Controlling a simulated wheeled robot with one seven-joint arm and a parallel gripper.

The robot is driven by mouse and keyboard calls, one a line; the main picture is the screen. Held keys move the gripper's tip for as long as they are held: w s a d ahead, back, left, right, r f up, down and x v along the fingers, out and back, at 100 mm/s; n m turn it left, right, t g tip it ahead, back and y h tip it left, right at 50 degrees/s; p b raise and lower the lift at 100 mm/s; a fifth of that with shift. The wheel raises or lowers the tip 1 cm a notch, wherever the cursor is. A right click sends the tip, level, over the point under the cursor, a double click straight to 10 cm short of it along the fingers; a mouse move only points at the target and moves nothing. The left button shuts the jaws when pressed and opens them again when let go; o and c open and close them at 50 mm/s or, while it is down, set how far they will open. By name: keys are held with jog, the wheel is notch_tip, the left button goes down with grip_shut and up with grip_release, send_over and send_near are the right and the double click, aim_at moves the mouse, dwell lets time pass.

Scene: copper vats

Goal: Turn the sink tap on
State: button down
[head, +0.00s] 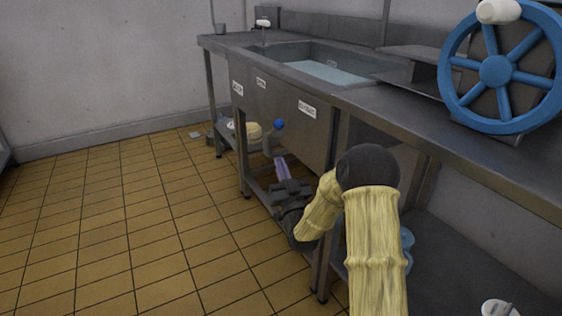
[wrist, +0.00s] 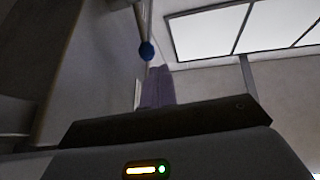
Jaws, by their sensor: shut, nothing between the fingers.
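The sink (head: 375,62) is a steel basin with pale water in it, set in the steel counter. A small tap with a white top (head: 262,24) stands at its back left. A blue ball knob (head: 279,124) on a grey rod sticks out below the sink's front panel; whether it works the tap I cannot tell. In the wrist view the blue knob (wrist: 146,50) is at the end of its rod. My gripper (head: 280,159) has lilac fingers, shut and empty, just below the knob and apparently apart from it. The fingers also show in the wrist view (wrist: 156,72).
The front panel (head: 285,112) with white labels stands close beside my gripper. Steel legs and a lower shelf (head: 445,280) lie under the counter. A large blue wheel (head: 495,70) is at the upper right. A yellowish item (head: 253,131) lies under the counter. The tiled floor (head: 120,220) at left is clear.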

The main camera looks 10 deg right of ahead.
notch_tip(320, 180, down, 6)
jog(key=s+d+m+t+h+b, duration=0.1)
jog(key=d+m+t+h+b, duration=0.1)
jog(key=b, duration=0.2)
jog(key=shift+s+r+t, duration=0.2)
jog(key=shift+t, duration=0.2)
jog(key=shift+d, duration=0.1)
jog(key=shift+w+r, duration=0.1)
send_near(275, 128)
jog(key=d+x, duration=0.1)
jog(key=x, duration=0.5)
jog(key=shift+w+d+r, duration=0.1)
jog(key=shift+w+d, duration=0.05)
